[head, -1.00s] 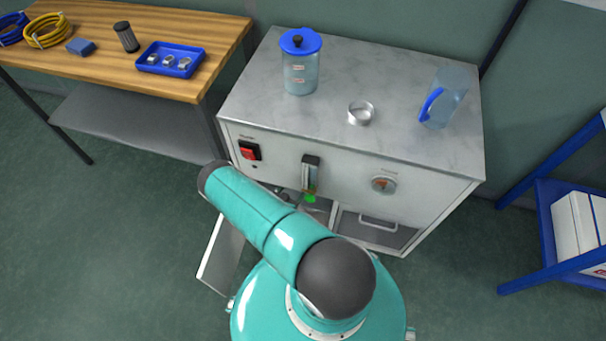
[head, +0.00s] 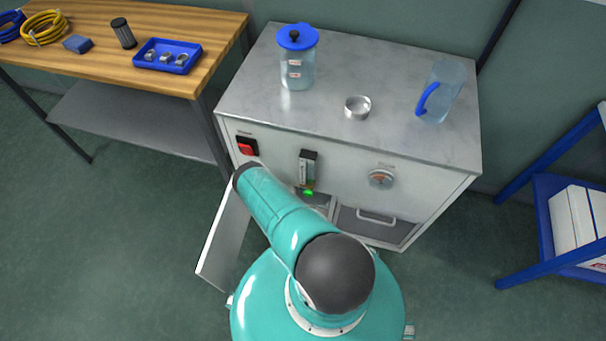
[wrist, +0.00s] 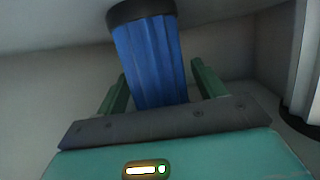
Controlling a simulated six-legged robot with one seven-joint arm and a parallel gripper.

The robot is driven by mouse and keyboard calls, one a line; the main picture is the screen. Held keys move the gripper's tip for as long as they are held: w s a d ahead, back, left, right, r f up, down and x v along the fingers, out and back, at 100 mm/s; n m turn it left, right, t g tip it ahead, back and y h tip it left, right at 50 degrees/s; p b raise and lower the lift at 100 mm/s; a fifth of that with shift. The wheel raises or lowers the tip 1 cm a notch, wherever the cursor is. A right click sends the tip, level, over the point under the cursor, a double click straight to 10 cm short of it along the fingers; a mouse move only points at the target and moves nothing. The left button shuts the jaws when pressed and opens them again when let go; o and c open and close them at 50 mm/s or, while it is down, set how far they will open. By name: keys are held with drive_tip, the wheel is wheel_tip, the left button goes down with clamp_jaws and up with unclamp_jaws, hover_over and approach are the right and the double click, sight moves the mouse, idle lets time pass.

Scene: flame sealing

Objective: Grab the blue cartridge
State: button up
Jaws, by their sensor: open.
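The blue cartridge (wrist: 150,58) shows in the wrist view, a ribbed blue cylinder with a black cap at its upper end. It tilts slightly. My gripper (wrist: 160,80) is open, with one green finger on each side of the cartridge's lower part. Gaps show between the fingers and the cartridge. The lower end of the cartridge is hidden behind my gripper's body. In the head view the cartridge and the gripper are hidden; my arm reaches toward the front of the white cabinet (head: 270,140), beside its open door (head: 224,238).
Pale walls close in around the gripper; a white cylinder with a dark base (wrist: 300,115) stands at the right. On the cabinet top are a lidded jar (head: 297,68), a metal ring (head: 358,107) and a jug (head: 442,92). A wooden bench (head: 205,25) stands left, a blue shelf (head: 545,215) right.

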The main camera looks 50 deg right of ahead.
drive_tip(key=shift+d, duration=0.1)
drive_tip(key=c, duration=1.1)
drive_tip(key=shift+w, duration=0.1)
